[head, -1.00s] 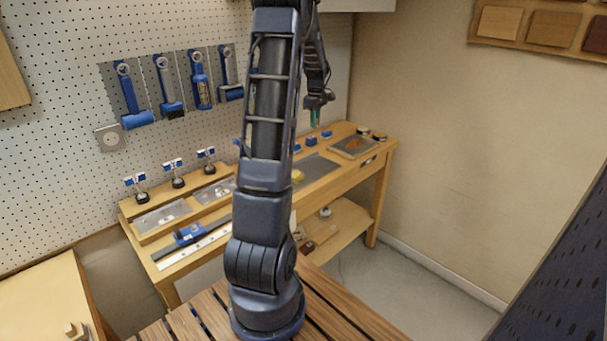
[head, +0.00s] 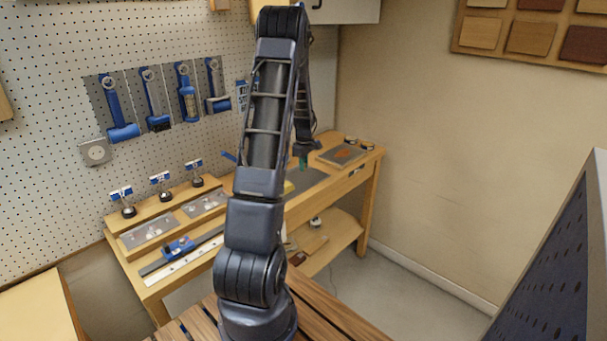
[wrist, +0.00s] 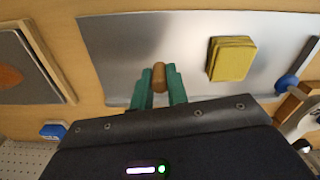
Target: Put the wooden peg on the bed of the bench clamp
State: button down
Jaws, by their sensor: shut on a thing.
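The wooden peg (wrist: 158,75) is a short brown rounded piece. In the wrist view it sits between the two green fingers of my gripper (wrist: 160,88), which is shut on it. In the head view my gripper (head: 302,162) shows only small, over the right part of the workbench, and the peg is not visible there. A blue device (head: 178,247) on a dark bar lies at the front left of the bench; it may be the bench clamp, but its bed cannot be made out. It is well to the left of my gripper.
The wrist view shows a metal sheet (wrist: 180,28) below my gripper, a yellow pad (wrist: 231,58) on it, and a blue-and-wood tool (wrist: 288,85) at right. Small stands (head: 160,183) line the bench's back. A grey tray (head: 342,154) lies at its right end.

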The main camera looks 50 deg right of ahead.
jog(key=shift+f, duration=2.05)
jog(key=shift+f, duration=0.15)
jog(key=c, duration=1.4)
grip_release()
jog(key=shift+o, duration=0.2)
notch_tip(320, 180, up, 12)
jog(key=shift+r, duration=0.2)
